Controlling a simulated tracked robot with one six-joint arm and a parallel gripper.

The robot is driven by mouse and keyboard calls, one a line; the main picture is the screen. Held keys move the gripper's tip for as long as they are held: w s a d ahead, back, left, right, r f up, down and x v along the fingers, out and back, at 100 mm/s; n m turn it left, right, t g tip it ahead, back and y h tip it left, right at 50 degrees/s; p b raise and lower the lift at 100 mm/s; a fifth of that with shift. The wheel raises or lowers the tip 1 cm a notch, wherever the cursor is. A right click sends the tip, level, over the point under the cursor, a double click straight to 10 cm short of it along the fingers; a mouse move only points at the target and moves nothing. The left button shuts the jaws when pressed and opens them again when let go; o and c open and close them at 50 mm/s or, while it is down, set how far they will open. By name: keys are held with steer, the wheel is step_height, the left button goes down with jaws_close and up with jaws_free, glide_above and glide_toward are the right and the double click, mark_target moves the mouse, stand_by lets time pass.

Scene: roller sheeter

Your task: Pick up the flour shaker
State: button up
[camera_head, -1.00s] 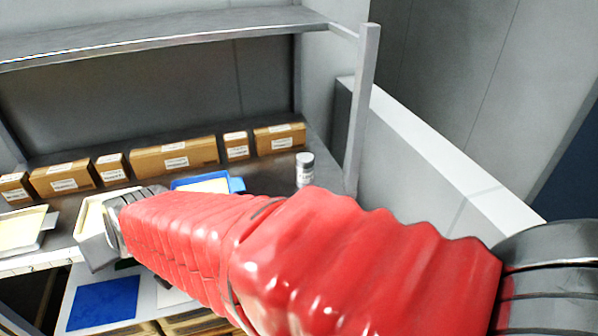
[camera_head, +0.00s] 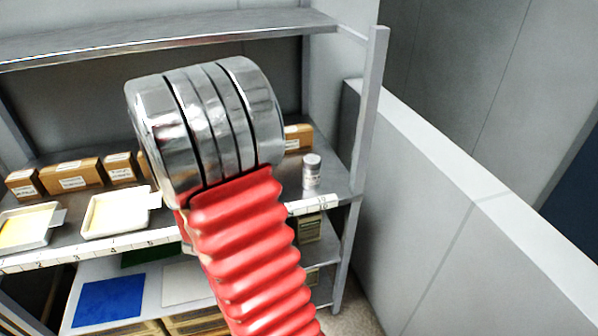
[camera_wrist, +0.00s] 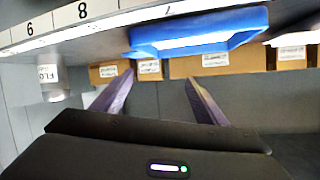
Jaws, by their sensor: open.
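The flour shaker (camera_head: 312,174) is a small pale cylinder with a grey lid. It stands upright near the right end of the shelf, right of my arm in the head view. In the wrist view, which appears upside down, the shaker (camera_wrist: 54,80) is at the left edge with part of a "FLO" label showing. My gripper (camera_wrist: 160,77) is open, its two purple fingers apart with nothing between them. The shaker lies outside the fingers, left of them in that view. In the head view my arm hides the gripper.
A blue tray (camera_wrist: 205,38) lies on the shelf near the gripper; my arm hides it in the head view. Cardboard boxes (camera_head: 72,175) line the back. Two pale trays (camera_head: 118,212) sit at left. A post (camera_head: 366,115) stands right of the shaker, and an upper shelf (camera_head: 180,37) overhangs.

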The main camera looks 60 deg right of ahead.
mark_target(307, 179)
steer(key=s+d+f+g+h, duration=0.1)
steer(key=s+d, duration=0.1)
steer(key=s+d+f+m+g+h, duration=0.1)
steer(key=s+d, duration=0.1)
steer(key=s, duration=0.1)
steer(key=s+d+f+m+g+h, duration=0.1)
steer(key=s+d, duration=0.1)
steer(key=shift+s+d+g+h, duration=0.3)
steer(key=shift+d, duration=0.05)
steer(key=s+d+g+h, duration=0.1)
steer(key=s, duration=0.2)
steer(key=s+d+f+m+g+h, duration=0.1)
steer(key=s, duration=0.2)
steer(key=s+d+g+h, duration=0.1)
steer(key=s, duration=0.2)
steer(key=shift+d+f+m+g, duration=0.15)
steer(key=shift+m+g, duration=0.25)
steer(key=shift+d, duration=0.15)
steer(key=shift+w+d, duration=0.1)
steer(key=shift+d, duration=4.05)
steer(key=shift+d, duration=0.1)
steer(key=shift+w+d, duration=0.2)
steer(key=shift+d, duration=2.3)
